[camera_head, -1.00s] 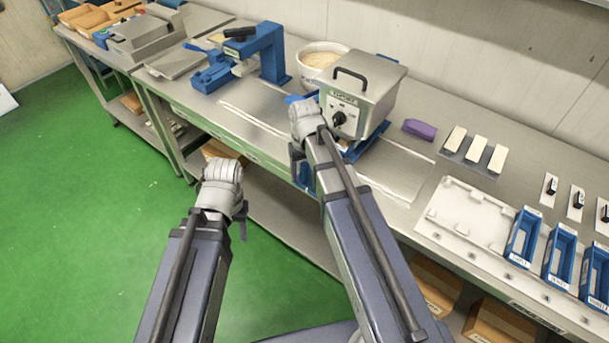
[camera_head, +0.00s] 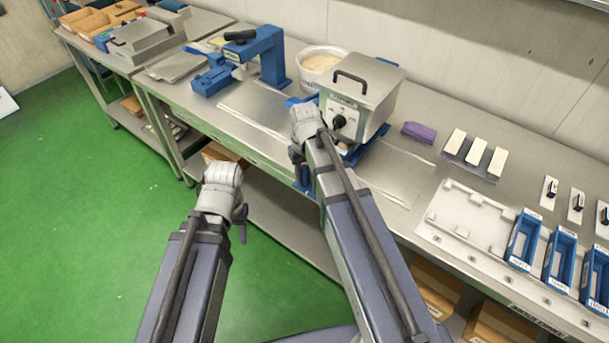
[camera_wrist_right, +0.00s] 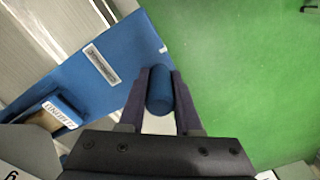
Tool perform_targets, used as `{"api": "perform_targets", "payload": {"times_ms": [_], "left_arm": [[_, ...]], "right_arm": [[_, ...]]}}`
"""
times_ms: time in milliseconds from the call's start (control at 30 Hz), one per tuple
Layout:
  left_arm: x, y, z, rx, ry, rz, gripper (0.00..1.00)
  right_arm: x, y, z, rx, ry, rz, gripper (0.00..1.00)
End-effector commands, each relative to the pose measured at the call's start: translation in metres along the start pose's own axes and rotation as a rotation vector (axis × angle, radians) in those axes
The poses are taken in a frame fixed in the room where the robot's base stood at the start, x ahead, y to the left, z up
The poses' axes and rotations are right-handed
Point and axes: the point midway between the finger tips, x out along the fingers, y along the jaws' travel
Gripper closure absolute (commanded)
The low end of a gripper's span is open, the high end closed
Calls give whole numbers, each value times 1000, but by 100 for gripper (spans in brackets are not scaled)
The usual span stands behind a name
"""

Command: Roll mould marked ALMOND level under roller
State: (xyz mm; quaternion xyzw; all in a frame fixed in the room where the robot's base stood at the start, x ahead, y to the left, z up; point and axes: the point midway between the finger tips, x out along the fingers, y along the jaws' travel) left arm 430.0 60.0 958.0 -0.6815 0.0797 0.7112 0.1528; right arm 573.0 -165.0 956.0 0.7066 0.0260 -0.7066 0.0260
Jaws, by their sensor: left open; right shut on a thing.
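The steel machine (camera_head: 361,96) with a black top handle and front dial stands on a blue base (camera_head: 366,144) on the bench; no roller is clearly visible. My right gripper (camera_wrist_right: 160,92) is shut on a blue cylindrical handle (camera_wrist_right: 159,91) beside a blue plate with a white label (camera_wrist_right: 101,64). A small blue mould (camera_wrist_right: 60,111) with an upside-down label lies left of the gripper; its lettering is not clearly legible. In the head view my right wrist (camera_head: 306,124) hides the fingers. My left gripper (camera_head: 239,222) is open over the floor, its fingers mostly hidden, away from the bench.
A blue press (camera_head: 270,55) and a white tub (camera_head: 321,62) stand left and behind the machine. A purple block (camera_head: 419,131), white bars (camera_head: 476,150), a white tray (camera_head: 467,215) and blue moulds (camera_head: 524,238) lie to the right.

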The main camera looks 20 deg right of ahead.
Motion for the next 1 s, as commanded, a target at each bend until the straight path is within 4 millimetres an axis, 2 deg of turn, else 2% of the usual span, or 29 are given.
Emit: {"api": "perform_targets", "payload": {"times_ms": [767,867,1000], "left_arm": [[0,0,0,0,0,0,50],[0,0,0,0,0,0,50],[0,0,0,0,0,0,50]], "right_arm": [[0,0,0,0,0,0,100],[0,-2,-3,0,0,0,100],[0,-10,-17,-2,0,0,100]]}}
